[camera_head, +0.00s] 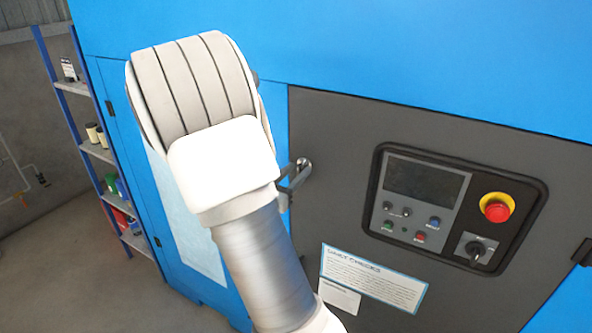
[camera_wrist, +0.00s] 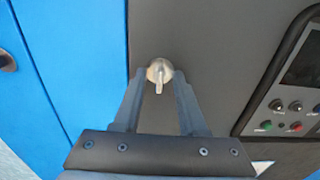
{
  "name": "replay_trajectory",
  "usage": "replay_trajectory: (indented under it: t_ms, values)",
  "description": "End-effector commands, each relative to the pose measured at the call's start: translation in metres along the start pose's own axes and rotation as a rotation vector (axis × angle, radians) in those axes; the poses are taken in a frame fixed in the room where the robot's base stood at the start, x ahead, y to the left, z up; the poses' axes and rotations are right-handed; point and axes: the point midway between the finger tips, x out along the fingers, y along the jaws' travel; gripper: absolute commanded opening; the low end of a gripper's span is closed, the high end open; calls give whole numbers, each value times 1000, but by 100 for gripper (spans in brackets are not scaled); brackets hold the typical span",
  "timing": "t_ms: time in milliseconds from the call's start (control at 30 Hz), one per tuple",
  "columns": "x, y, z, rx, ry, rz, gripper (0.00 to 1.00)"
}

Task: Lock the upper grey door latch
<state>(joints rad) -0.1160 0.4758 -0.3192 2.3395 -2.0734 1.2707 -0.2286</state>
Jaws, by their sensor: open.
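The upper grey door latch (camera_wrist: 159,72) is a small metallic knob on the dark grey door (camera_wrist: 215,50), near the edge by the blue panel. In the wrist view its narrow tab points down the picture, between my fingertips. My gripper (camera_wrist: 160,82) is open, with one finger on each side of the tab. I cannot tell whether either finger touches it. In the head view the latch (camera_head: 303,164) shows just right of my wrist, with part of my gripper (camera_head: 292,180) beside it. My arm hides the rest of the gripper.
A control panel (camera_head: 449,160) with a screen, several buttons, a red emergency stop (camera_head: 496,209) and a black rotary switch sits right of the latch. A label (camera_head: 373,277) is below. Blue cabinet panels surround the door. A shelf (camera_head: 97,150) stands far left beside open floor.

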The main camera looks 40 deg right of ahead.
Motion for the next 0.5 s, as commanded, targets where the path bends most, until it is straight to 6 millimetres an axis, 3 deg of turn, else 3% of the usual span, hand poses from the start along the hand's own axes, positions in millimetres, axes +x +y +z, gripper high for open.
replay_trajectory:
  t_ms: [333, 500]
  values:
    - [4, 0, 0, 1, 0, 0, 41]
    - [4, 0, 0, 1, 0, 0, 11]
